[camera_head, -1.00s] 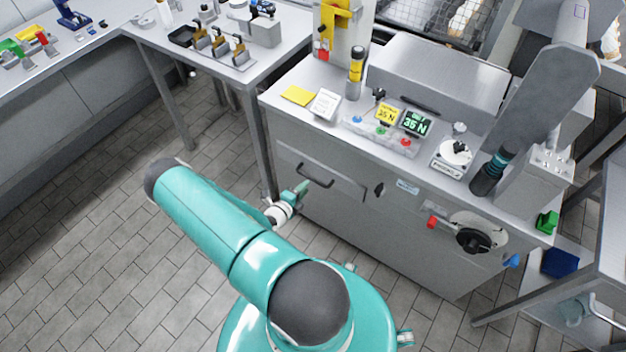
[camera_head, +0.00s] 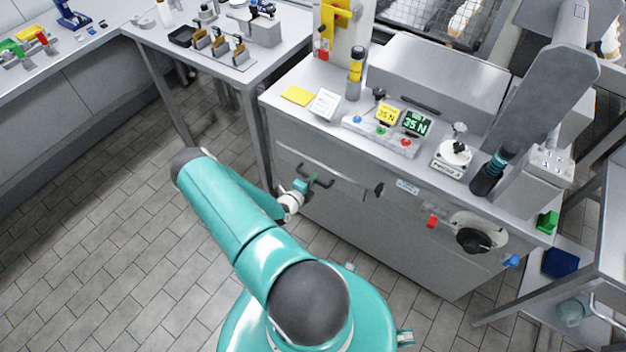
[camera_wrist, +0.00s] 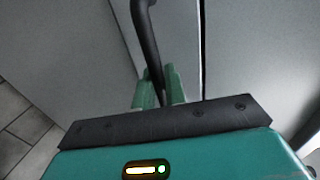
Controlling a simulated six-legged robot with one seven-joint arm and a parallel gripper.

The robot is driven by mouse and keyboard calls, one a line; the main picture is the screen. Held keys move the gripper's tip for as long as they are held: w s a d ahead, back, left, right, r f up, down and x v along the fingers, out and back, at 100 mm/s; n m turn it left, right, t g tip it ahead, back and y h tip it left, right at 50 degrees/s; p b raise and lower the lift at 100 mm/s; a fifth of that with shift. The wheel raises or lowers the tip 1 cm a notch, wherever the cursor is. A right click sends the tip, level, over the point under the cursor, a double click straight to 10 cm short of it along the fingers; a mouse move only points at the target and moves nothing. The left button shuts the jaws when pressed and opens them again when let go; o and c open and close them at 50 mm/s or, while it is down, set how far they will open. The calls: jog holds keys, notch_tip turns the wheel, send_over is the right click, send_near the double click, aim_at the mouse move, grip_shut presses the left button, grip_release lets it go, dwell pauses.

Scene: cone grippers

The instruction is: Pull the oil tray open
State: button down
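The oil tray (camera_head: 347,188) is a grey drawer front on the upper left of the steel cabinet. It looks flush with the cabinet. Its dark bar handle (camera_head: 323,181) shows partly behind my gripper (camera_head: 307,184). In the wrist view, the handle (camera_wrist: 147,45) runs down from the top edge to between the two green fingertips of my gripper (camera_wrist: 159,88). One finger is on each side of the bar. Whether they press on it is too small to tell.
The cabinet top carries a control panel (camera_head: 383,133) with green and yellow displays. A red knob (camera_head: 432,221) and a black handwheel (camera_head: 474,240) stick out from the cabinet front at right. A table leg (camera_head: 257,140) stands close left of the cabinet. The tiled floor at left is clear.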

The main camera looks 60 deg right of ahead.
jog(key=shift+a, duration=0.1)
jog(key=f+v, duration=0.2)
jog(key=v, duration=0.8)
jog(key=a+f+v, duration=0.1)
jog(key=f+v, duration=0.1)
jog(key=v, duration=0.8)
jog(key=shift+w+a, duration=0.15)
jog(key=c, duration=1.5)
grip_release()
jog(key=shift+f, duration=0.1)
jog(key=shift+c, duration=0.2)
jog(key=shift+a, duration=0.1)
jog(key=v, duration=1.3)
jog(key=shift+a, duration=0.25)
